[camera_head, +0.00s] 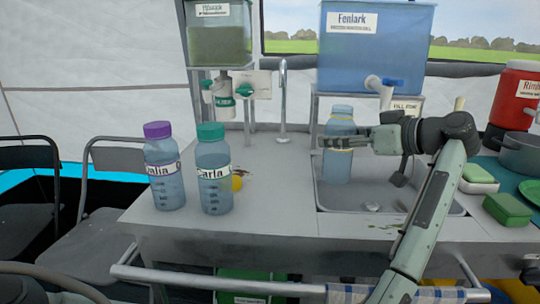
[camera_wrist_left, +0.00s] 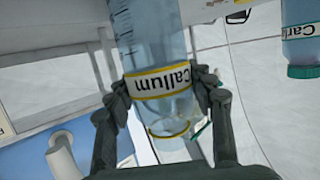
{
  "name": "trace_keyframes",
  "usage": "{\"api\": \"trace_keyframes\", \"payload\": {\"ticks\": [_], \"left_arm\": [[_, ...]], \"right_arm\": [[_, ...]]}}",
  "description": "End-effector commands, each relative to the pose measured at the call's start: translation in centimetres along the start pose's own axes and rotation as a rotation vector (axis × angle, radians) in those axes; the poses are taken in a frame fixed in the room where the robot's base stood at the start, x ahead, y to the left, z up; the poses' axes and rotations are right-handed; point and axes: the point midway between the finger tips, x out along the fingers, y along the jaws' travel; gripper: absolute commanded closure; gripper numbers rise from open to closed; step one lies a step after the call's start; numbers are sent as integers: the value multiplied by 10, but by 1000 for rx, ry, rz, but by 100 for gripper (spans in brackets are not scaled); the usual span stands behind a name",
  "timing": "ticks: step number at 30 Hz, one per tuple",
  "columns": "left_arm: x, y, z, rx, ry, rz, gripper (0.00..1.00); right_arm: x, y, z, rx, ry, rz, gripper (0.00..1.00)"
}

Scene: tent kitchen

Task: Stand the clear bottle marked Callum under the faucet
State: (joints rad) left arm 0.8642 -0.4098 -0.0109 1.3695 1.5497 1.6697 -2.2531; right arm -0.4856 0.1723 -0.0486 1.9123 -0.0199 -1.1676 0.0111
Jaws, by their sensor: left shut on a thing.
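The clear bluish bottle marked Callum (camera_wrist_left: 160,84) is held between the two fingers of my left gripper (camera_wrist_left: 164,92). Its label reads upside down in the left wrist view. In the head view this bottle (camera_head: 337,168) is upright with no cap visible, over the back left of the sink (camera_head: 440,205). My left gripper (camera_head: 345,141) is shut around its upper middle. I cannot tell whether its base touches the basin. My right gripper is not in view.
Two capped bottles, Dalia (camera_head: 165,180) and Carla (camera_head: 213,178), stand on the left counter, with a small yellow thing (camera_head: 237,184) beside Carla. A filter tank (camera_head: 218,45) is behind them. A red jug (camera_head: 515,95), a pot (camera_head: 522,152) and green sponges (camera_head: 507,208) are right.

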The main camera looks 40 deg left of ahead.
Motion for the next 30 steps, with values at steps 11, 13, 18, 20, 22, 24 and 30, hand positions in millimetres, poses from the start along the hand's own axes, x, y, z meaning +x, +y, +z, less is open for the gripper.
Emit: {"api": "trace_keyframes", "payload": {"ticks": [11,13,18,20,22,24,30], "left_arm": [[37,-1,-13,-1,-1,-3,81],[56,-1,-19,-2,0,-3,81],[99,-1,-33,-1,4,-3,81],[112,-1,-36,0,3,-3,81],[123,-1,-40,1,2,-3,81],[130,0,-41,0,2,-1,81],[142,0,-45,0,1,0,81]], "right_arm": [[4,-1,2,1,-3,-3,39],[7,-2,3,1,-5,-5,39],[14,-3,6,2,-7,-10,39],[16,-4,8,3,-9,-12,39],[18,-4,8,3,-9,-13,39],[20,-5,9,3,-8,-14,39],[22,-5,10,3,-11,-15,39]]}}
